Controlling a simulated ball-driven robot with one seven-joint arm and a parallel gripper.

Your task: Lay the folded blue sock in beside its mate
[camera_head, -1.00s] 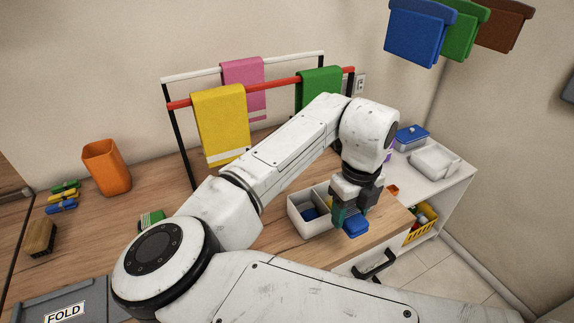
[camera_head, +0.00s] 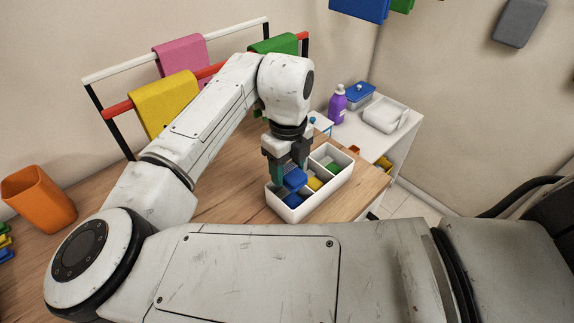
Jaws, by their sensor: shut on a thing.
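My gripper (camera_head: 289,173) points down over the near left part of a white divided box (camera_head: 326,196). It is shut on a folded blue sock (camera_head: 296,178), held at or just above the box's rim height. Another blue sock (camera_head: 292,200) lies in the near left compartment, just below the held one. Yellow (camera_head: 315,184) and green (camera_head: 333,169) folded pieces lie in the compartments farther right. My gripper and the held sock hide the left part of the box. I cannot tell whether the two blue socks touch.
The box stands on a wooden counter (camera_head: 231,197) near its right edge. A drying rack with yellow (camera_head: 165,104), pink and green cloths stands behind my arm. A purple bottle (camera_head: 337,104) and a blue-lidded container (camera_head: 359,96) stand on a white unit. An orange bin (camera_head: 38,199) is at left.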

